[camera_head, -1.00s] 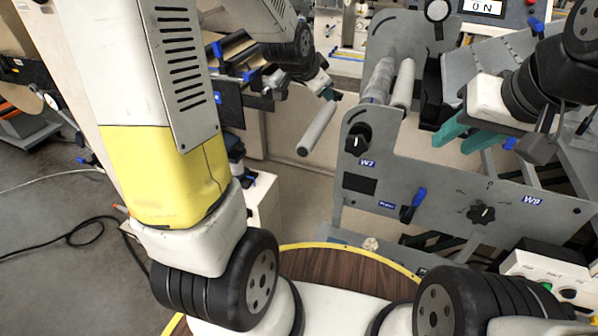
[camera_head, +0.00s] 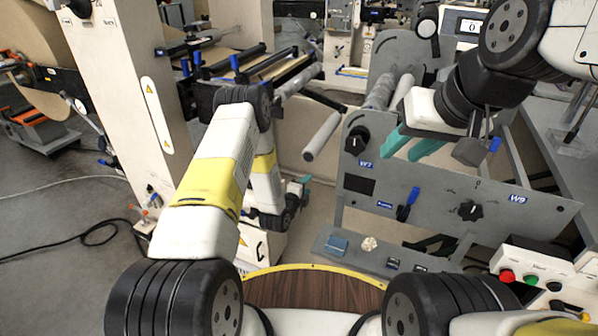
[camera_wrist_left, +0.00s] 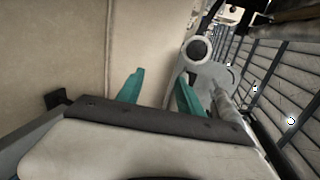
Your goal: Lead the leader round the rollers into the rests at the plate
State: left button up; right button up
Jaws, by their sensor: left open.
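My left gripper (camera_head: 304,186) hangs low, left of the grey side plate (camera_head: 440,190) and below the free grey roller (camera_head: 322,137). Its teal fingers are apart and empty in the left wrist view (camera_wrist_left: 158,92), with a roller's round end (camera_wrist_left: 197,50) beyond them. My right gripper (camera_head: 408,148) is above the side plate's top edge, its teal fingers apart with nothing seen between them. Two more rollers (camera_head: 380,92) (camera_head: 402,90) stand behind the plate. Brown kraft web (camera_head: 285,68) shows on the frame at the back; I cannot make out the leader's free end or the rests.
A white column (camera_head: 125,80) and a large kraft roll (camera_head: 30,40) stand at the left. A push-button box (camera_head: 535,270) is at the lower right. Grey floor is open at the left.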

pick_arm(q)
jog(key=w+a+r, duration=0.2)
jog(key=a+r, duration=0.4)
jog(key=r, duration=0.7)
jog(key=w+a+r, duration=0.2)
jog(key=a+r, duration=0.5)
jog(key=r, duration=0.6)
jog(key=w+a+r, duration=0.3)
jog(key=a+r, duration=0.3)
jog(key=r, duration=0.7)
jog(key=w+f, duration=0.2)
jog(key=w+d+f, duration=0.1)
jog(key=w+f, duration=0.1)
jog(key=w+d+f, duration=0.1)
jog(key=w+f, duration=0.1)
jog(key=shift+w+d+f, duration=0.15)
jog(key=shift+d+f, duration=0.05)
jog(key=shift+f, duration=0.1)
jog(key=shift+w+d+f, duration=0.1)
jog(key=shift+w+d, duration=0.1)
jog(key=shift+w, duration=0.35)
grip_shut()
